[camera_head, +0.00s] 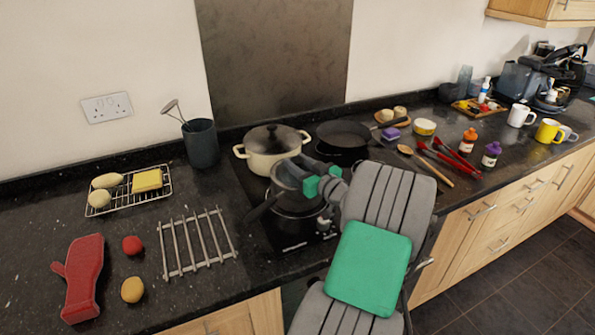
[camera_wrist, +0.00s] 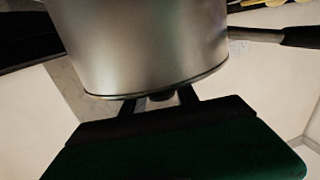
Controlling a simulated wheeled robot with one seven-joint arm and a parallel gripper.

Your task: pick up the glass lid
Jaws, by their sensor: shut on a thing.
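A dark steel saucepan (camera_head: 294,203) with its handle toward the front left stands on the hob. A dark glass lid (camera_head: 286,178) shows at its top, partly hidden by my gripper (camera_head: 306,168). In the wrist view the saucepan's steel side (camera_wrist: 145,45) fills the upper middle, with its handle at the right. There my gripper (camera_wrist: 160,101) is shut on the lid's dark knob (camera_wrist: 161,96), close against the rim. I cannot tell whether the lid is raised off the pan. A cream pot (camera_head: 265,163) behind has its own dark lid with a knob.
A frying pan (camera_head: 345,136) sits behind on the hob. A utensil pot (camera_head: 201,143) stands at the back left, and a wire trivet (camera_head: 197,245) lies at left. Red tongs (camera_head: 450,161) and a wooden spoon (camera_head: 424,164) lie at right. Some counter at front left is clear.

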